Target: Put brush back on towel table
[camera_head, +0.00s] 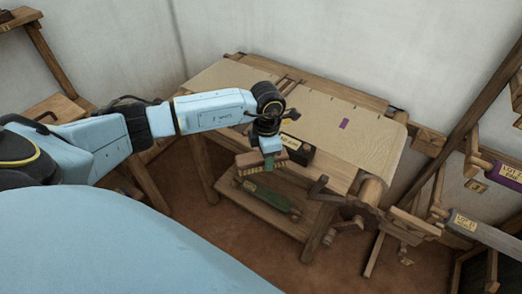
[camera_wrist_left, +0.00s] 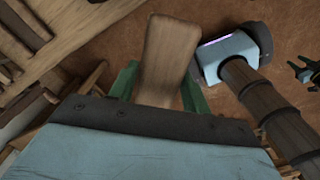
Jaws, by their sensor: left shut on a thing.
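My left gripper (camera_head: 270,147) is shut on a brown brush (camera_head: 262,162) and holds it in the air at the front edge of the cloth-covered table (camera_head: 352,140). In the left wrist view, green fingers (camera_wrist_left: 160,95) clasp the brush's plain wooden part (camera_wrist_left: 170,50). The table has a beige cloth over its top, with a small purple patch on it. I cannot tell the brush's exact height above the table edge. My right gripper is not clearly seen.
A dark box with a yellow label (camera_head: 297,150) sits close beside the brush. A green object (camera_head: 268,197) lies on the lower shelf. A wooden roller and crank (camera_head: 360,205) stand at the table's right front. Much of the cloth top is clear.

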